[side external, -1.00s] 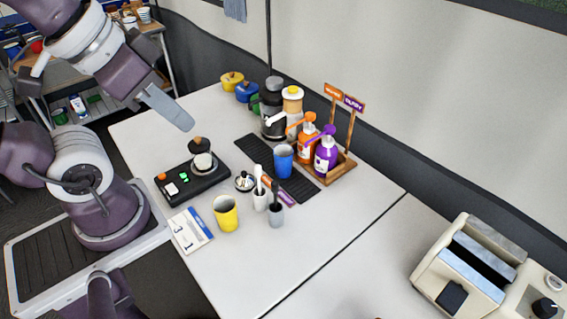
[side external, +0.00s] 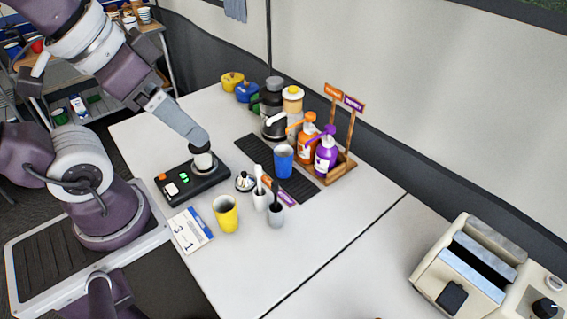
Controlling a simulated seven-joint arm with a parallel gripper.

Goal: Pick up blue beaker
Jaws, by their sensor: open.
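A blue beaker (side external: 283,161), shaped like a cup, stands upright on the black slatted mat (side external: 296,186) at the middle of the table. My gripper (side external: 200,139) is open above the black scale-like device (side external: 192,183), to the left of the blue beaker and apart from it. From this side the gripper's fingers overlap in the picture, so the gap between them is hidden. A white cup with a dark band (side external: 202,162) stands on the device just below the fingertips, and its top is partly covered by them.
A yellow cup (side external: 226,213) and two small holders with utensils (side external: 268,205) stand in front of the mat. Orange (side external: 307,142) and purple (side external: 325,155) pump bottles stand in a wooden rack right of the beaker. A dark grinder-like jar (side external: 272,105) stands behind. The table's front right is clear.

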